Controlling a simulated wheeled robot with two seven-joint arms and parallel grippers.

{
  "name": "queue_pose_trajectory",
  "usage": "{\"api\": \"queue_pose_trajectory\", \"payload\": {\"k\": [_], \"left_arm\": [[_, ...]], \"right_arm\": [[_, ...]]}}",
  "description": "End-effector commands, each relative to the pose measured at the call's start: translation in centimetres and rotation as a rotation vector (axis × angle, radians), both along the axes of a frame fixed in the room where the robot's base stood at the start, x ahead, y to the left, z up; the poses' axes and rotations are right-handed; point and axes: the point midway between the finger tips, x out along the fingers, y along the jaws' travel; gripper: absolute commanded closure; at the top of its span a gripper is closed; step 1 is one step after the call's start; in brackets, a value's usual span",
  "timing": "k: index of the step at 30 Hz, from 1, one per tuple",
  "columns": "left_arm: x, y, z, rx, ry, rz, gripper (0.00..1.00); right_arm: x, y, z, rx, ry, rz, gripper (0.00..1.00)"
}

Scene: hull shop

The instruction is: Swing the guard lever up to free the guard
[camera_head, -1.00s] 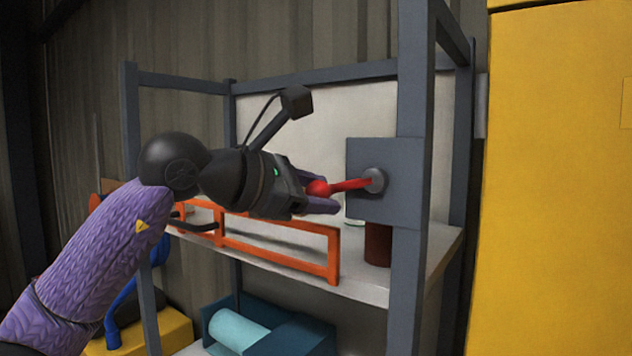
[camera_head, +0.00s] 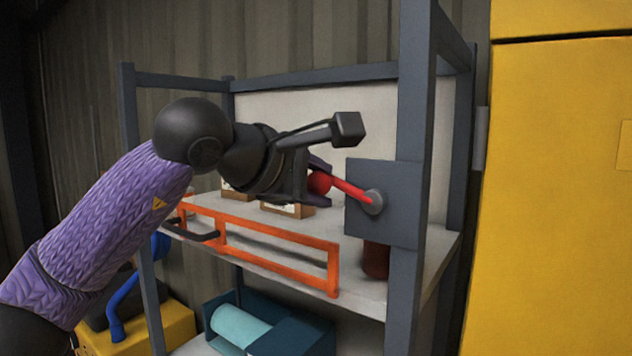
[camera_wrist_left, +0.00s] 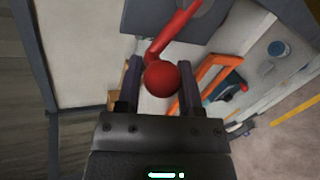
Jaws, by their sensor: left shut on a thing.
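The guard lever (camera_head: 350,190) is a red rod with a round red knob. It pivots on a grey hub (camera_head: 376,202) on a grey plate fixed to the shelf's right front post. From the hub it slants up to the left. My left gripper (camera_head: 320,180) is shut on the lever's knob, which also shows between its two fingers in the left wrist view (camera_wrist_left: 161,79). The orange guard (camera_head: 275,252) is a rectangular frame with a dark handle (camera_head: 195,230), across the shelf's front edge. The right gripper is not in view.
The grey shelf frame (camera_head: 128,110) surrounds the work area. Small boxes (camera_head: 288,209) and a dark red cylinder (camera_head: 376,260) stand on the shelf. A teal holder with a light roll (camera_head: 240,328) is below. A yellow cabinet (camera_head: 560,180) stands at the right.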

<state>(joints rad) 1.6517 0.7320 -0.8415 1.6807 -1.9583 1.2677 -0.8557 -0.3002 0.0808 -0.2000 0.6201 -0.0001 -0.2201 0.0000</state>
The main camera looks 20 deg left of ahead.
Motion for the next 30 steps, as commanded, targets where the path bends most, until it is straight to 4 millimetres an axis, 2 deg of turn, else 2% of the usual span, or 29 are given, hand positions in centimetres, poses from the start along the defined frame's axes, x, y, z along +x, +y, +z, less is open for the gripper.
{"api": "queue_pose_trajectory", "payload": {"k": [14,15,18,19,27,30], "left_arm": [[0.0,-0.1,-0.1,0.012,0.001,-0.003,1.00],[0.0,-0.1,-0.1,0.012,0.001,-0.003,0.47],[0.0,-0.1,-0.1,0.012,0.000,-0.003,0.26],[0.0,-0.1,-0.1,0.012,-0.001,-0.002,0.22],[-0.1,0.0,0.0,0.010,-0.003,0.000,0.22],[-1.3,0.6,0.4,0.010,-0.006,0.000,0.22]], "right_arm": [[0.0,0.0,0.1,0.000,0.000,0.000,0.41],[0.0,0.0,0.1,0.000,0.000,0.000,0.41],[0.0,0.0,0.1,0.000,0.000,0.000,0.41],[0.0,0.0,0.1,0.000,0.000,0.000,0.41],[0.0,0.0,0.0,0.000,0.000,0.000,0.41],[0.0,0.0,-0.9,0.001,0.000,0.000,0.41]]}}
